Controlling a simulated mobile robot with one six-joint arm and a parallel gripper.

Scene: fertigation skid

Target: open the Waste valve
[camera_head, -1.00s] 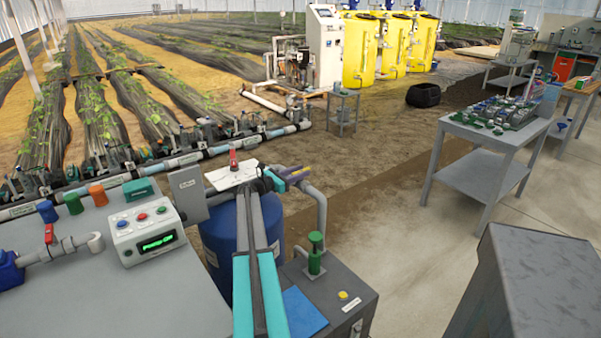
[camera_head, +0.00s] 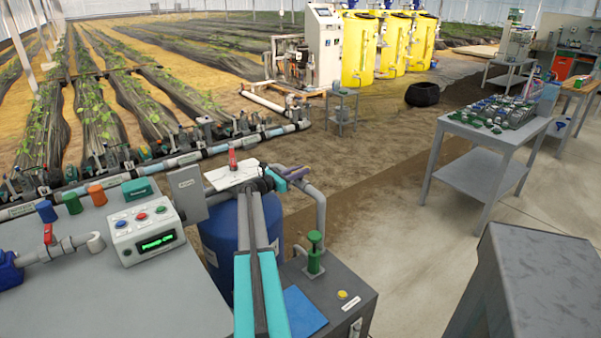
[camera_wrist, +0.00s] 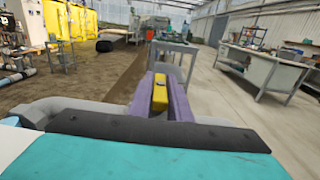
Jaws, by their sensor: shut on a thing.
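My gripper (camera_head: 290,173) is at the end of my outstretched arm, by the grey pipe above the blue barrel. In the wrist view its purple jaws (camera_wrist: 162,98) are shut on a yellow handle (camera_wrist: 159,93), with one jaw on each side. The handle looks like a valve lever; its valve body is hidden behind my wrist. No label on it is readable, so I cannot tell from the frames that it is the Waste valve.
A red lever (camera_head: 232,158) stands upright by a white plate (camera_head: 228,176), just left of my gripper. A grey pipe (camera_head: 320,215) bends down at the right. A blue barrel (camera_head: 218,245) and a green plunger (camera_head: 315,250) are below. A control box (camera_head: 147,232) sits at the left.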

